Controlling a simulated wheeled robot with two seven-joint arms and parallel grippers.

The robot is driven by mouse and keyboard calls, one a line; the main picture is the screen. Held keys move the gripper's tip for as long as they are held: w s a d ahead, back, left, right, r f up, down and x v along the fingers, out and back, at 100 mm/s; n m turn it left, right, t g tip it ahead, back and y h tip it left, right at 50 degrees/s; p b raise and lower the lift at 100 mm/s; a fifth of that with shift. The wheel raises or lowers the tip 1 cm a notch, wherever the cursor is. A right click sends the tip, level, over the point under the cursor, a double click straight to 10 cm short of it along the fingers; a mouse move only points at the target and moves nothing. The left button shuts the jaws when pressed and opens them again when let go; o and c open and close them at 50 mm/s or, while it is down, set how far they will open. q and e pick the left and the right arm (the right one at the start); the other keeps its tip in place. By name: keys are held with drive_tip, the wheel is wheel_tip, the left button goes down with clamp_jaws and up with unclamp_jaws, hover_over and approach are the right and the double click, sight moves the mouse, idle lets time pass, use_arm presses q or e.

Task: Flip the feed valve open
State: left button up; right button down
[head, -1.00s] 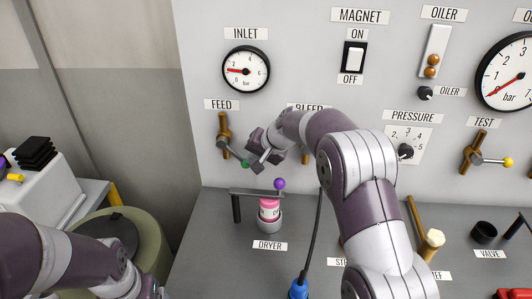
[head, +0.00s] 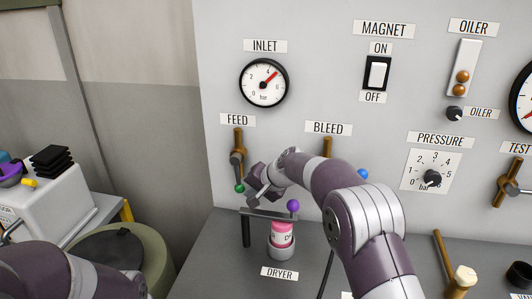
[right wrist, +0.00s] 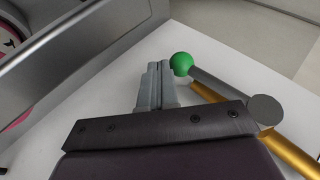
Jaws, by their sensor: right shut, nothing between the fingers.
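The feed valve (head: 238,141) is a brass pipe on the panel under the FEED label, with a grey lever ending in a green knob (head: 239,188). The lever hangs almost straight down, in line with the pipe. My right gripper (head: 252,194) is shut and empty just right of the knob. In the right wrist view the closed fingertips (right wrist: 157,72) are beside the green knob (right wrist: 181,64); I cannot tell whether they touch it. The inlet gauge (head: 264,82) needle points to the upper right. My left arm shows at the lower left, its gripper out of view.
The dryer (head: 282,240), with a purple knob (head: 293,206) and a bracket bar (head: 268,214), stands just below my right gripper. The bleed valve (head: 327,146) is to the right, partly hidden by my right arm. The panel left of the feed valve is clear.

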drive_tip(key=shift+a+f, duration=0.1)
drive_tip(key=shift+a, duration=0.1)
idle(0.5)
drive_tip(key=b+v, duration=0.1)
drive_tip(key=v, duration=1.1)
drive_tip(key=shift+s+d+r+b, duration=0.15)
drive_tip(key=shift+d+r+b, duration=0.1)
drive_tip(key=shift+b, duration=0.1)
